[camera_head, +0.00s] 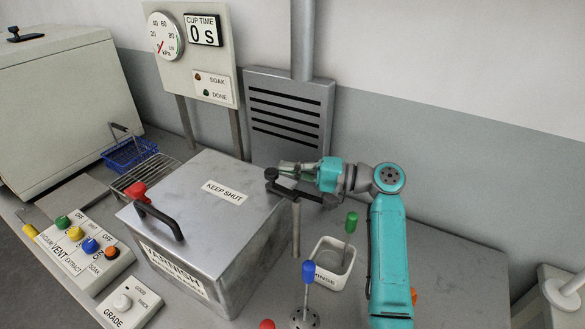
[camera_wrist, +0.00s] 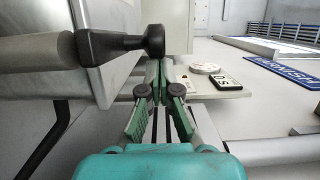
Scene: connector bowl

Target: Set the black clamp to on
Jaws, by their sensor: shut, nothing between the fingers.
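The black clamp (camera_head: 296,193) is a black lever with a rounded knob end, on top of a grey post (camera_head: 296,232) beside the metal varnish box. The lever lies roughly level. In the wrist view the clamp (camera_wrist: 110,43) fills the upper left, its knob end close in front of my fingertips. My gripper (camera_head: 284,167) is just behind the lever in the head view, pointing left. In the wrist view my gripper (camera_wrist: 161,68) has its fingers together with nothing between them. I cannot tell whether they touch the knob. No on or off mark for the clamp is readable.
The varnish box (camera_head: 235,215) has a closed lid with a black handle (camera_head: 158,218). A white rinse cup (camera_head: 328,268) with a green-topped stick and a blue-topped stick (camera_head: 308,272) stand near my arm. A vented grey unit (camera_head: 290,115) is behind.

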